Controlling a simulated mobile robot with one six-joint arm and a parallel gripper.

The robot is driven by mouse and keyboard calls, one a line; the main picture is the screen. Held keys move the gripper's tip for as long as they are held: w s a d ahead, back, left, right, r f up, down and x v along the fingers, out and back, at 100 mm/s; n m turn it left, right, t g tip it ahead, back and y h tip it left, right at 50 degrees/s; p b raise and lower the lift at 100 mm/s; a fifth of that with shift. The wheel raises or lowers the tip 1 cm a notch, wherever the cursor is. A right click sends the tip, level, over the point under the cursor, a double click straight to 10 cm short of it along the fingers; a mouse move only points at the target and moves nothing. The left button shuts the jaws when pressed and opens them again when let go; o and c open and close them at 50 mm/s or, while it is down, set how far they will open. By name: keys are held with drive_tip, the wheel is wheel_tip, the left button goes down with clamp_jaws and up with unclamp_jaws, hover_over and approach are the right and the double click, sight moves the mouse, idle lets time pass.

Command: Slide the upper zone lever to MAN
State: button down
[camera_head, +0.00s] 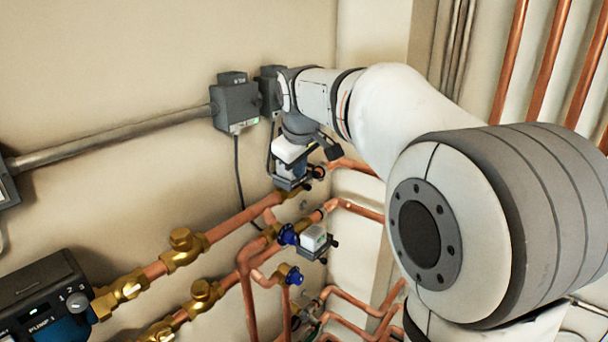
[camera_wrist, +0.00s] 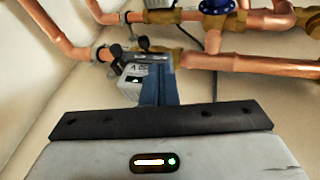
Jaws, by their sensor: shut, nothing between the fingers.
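The upper zone valve head, a pale box with a label (camera_wrist: 130,82), shows in the wrist view just left of and behind my fingers. A dark lever-like piece (camera_wrist: 143,43) stands out above it. My gripper (camera_wrist: 158,72) is shut and empty, its blue fingers together, overlapping the dark top of the valve head in the picture. I cannot tell whether they touch the lever. In the head view my gripper (camera_head: 290,182) points down at the upper copper pipe, and it and my wrist hide most of the upper valve head. The lever's setting and the MAN mark cannot be read.
A lower zone valve head (camera_head: 313,238) with a dark lever sits below. Copper pipes (camera_head: 235,222) with brass fittings and blue valve caps (camera_head: 287,235) surround it. Grey wall boxes (camera_head: 236,106) are close to my wrist. A pump (camera_head: 45,300) is at lower left.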

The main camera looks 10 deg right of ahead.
drive_tip(key=v, duration=0.7)
drive_tip(key=shift+d+r, duration=0.1)
drive_tip(key=s+d+f+m+g, duration=0.25)
drive_tip(key=s+f+m, duration=0.45)
drive_tip(key=s+f, duration=1.6)
drive_tip(key=n+t+h+b, duration=0.1)
drive_tip(key=n+t+b, duration=0.45)
drive_tip(key=b, duration=0.75)
approach(307, 187)
drive_tip(key=s+a, duration=0.4)
drive_tip(key=a, duration=0.1)
drive_tip(key=w+d+f, duration=0.4)
drive_tip(key=w+f, duration=0.2)
drive_tip(key=w, duration=0.2)
drive_tip(key=shift+w+d+f+n+g, duration=0.15)
drive_tip(key=shift+w+d+n+g, duration=0.05)
drive_tip(key=shift+d+n+g, duration=0.15)
drive_tip(key=shift+a, duration=0.1)
